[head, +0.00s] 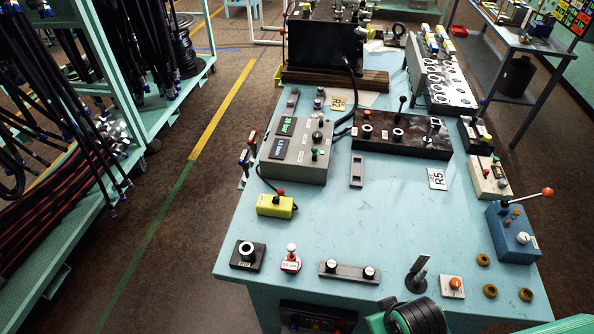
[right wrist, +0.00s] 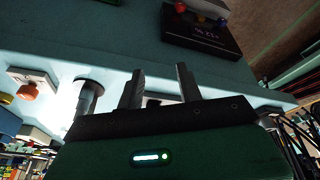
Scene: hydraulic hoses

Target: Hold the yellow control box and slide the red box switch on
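The yellow control box (head: 274,207) lies near the left edge of the blue table, with a small red part (head: 281,193) on top and a black cable behind. A small red block (head: 291,264) with a white knob stands nearer the front edge. Whether either red part is the named switch, and its position, I cannot tell. My right gripper (right wrist: 160,88) is open and empty, its two dark fingers apart, by the table's front edge. In the head view only my green and black right arm part shows at the bottom, well right of the yellow box. My left gripper is not in view.
A black knob block (head: 247,255) and a grey two-knob bar (head: 348,271) line the front. A dark upright lever (head: 418,272) and an orange knob (head: 455,283) stand near my right arm. A grey panel (head: 298,152) sits behind the yellow box. The table's middle (head: 380,225) is clear.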

